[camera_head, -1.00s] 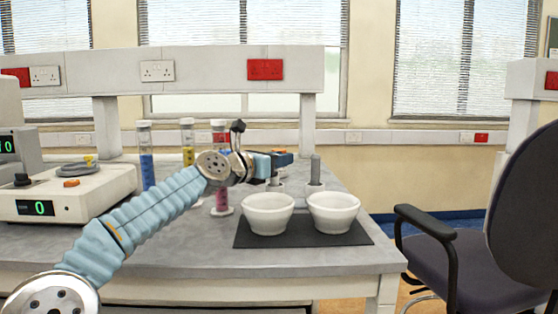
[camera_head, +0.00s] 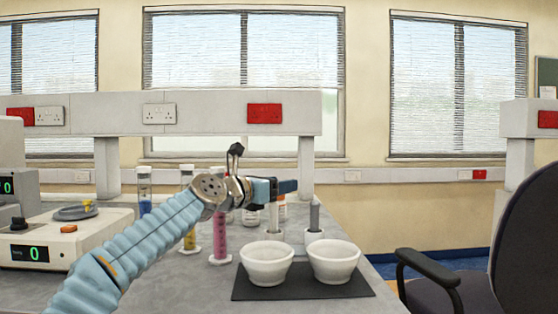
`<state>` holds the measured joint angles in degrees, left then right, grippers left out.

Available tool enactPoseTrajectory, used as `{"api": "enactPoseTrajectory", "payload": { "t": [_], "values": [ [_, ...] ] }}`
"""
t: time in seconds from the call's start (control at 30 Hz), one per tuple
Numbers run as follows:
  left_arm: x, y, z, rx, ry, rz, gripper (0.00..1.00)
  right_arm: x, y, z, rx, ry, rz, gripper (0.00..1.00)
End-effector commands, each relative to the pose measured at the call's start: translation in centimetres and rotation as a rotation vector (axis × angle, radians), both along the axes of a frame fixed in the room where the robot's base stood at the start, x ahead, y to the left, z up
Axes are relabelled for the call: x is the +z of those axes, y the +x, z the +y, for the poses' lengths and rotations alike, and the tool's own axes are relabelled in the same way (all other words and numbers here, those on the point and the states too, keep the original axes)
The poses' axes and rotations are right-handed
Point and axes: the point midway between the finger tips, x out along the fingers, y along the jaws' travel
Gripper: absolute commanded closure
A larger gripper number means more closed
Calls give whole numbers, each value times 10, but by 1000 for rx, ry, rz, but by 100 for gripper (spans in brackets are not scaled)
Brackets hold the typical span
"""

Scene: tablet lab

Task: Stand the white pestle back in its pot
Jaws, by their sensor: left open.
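The white pestle (camera_head: 273,214) stands upright behind the left white bowl, its lower end in a small white pot (camera_head: 274,236). Its top is close below my left gripper, and part of it may be hidden. My left gripper (camera_head: 288,187) is open, with dark fingers pointing right, just above the pestle. I cannot tell whether they touch. A grey pestle (camera_head: 314,215) stands upright in a second white pot (camera_head: 314,236) to the right. My right gripper is out of view.
Two white bowls (camera_head: 266,265) (camera_head: 334,262) stand on a dark mat (camera_head: 300,287) in front of the pots. Cylinders with pink (camera_head: 220,239) and yellow (camera_head: 189,238) liquid stand behind my left arm. A chair (camera_head: 500,240) is at right.

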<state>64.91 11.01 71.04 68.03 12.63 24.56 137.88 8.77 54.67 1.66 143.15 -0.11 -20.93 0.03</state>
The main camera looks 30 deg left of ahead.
Motion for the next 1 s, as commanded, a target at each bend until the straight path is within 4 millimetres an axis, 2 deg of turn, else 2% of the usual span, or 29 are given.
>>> {"api": "enactPoseTrajectory", "payload": {
  "t": [0.17, 0.2, 0.27, 0.5, 0.7, 1.0],
  "values": [
    [41, -30, -18, 3, 5, -3, 43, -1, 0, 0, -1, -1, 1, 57],
    [37, -39, -23, 5, 7, -3, 43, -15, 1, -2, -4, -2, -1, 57],
    [43, -52, -31, 4, 6, -2, 43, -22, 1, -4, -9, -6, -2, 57],
    [68, -91, -55, 0, 2, 0, 43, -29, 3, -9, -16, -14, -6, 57],
    [75, -104, -62, -1, -1, 0, 43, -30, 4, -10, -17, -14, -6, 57],
    [75, -104, -62, 0, -1, 1, 43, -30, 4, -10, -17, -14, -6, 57]
  ]
}}
